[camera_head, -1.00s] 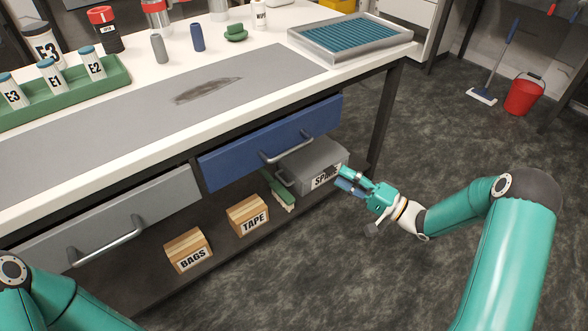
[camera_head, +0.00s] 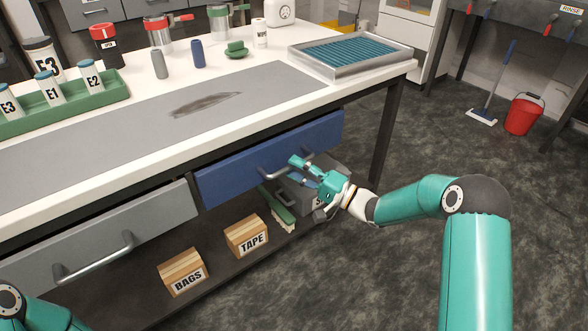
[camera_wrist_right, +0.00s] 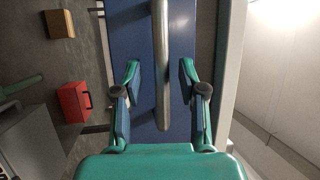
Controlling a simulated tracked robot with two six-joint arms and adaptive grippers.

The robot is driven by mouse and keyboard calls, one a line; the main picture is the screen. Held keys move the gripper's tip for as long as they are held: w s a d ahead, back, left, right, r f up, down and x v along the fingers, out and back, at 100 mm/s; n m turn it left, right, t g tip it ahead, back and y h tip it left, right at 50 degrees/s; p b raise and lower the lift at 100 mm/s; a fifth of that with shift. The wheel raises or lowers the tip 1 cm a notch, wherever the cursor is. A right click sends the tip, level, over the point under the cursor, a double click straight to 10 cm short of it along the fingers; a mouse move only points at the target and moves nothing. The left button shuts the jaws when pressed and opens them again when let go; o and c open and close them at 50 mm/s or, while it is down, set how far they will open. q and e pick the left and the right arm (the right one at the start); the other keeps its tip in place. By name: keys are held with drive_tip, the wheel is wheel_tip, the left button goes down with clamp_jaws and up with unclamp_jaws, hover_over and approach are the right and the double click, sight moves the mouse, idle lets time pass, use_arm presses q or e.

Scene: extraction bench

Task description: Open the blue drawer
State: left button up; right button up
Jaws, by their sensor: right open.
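The blue drawer (camera_head: 225,178) is under the bench top and looks shut, its front close to the bench edge. Its grey bar handle (camera_head: 270,173) is on the front. My right gripper (camera_head: 297,168) is open at the right part of this handle. In the right wrist view the handle (camera_wrist_right: 162,110) runs lengthwise between the two open fingers of the gripper (camera_wrist_right: 159,68), with a gap on each side. The blue front (camera_wrist_right: 145,40) lies behind it. Only a part of my left arm shows at the lower left; its gripper is out of view.
A grey drawer (camera_head: 150,225) with a bar handle is to the left. Below are boxes labelled BAGS (camera_head: 183,271) and TAPE (camera_head: 246,235), a green brush (camera_head: 281,213) and a grey box (camera_head: 292,190) partly behind my gripper. The floor to the right is clear around my arm.

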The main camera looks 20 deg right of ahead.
drive_tip(key=shift+x, duration=0.95)
clamp_jaws()
drive_tip(key=shift+d, duration=0.2)
drive_tip(key=shift+s+a, duration=0.15)
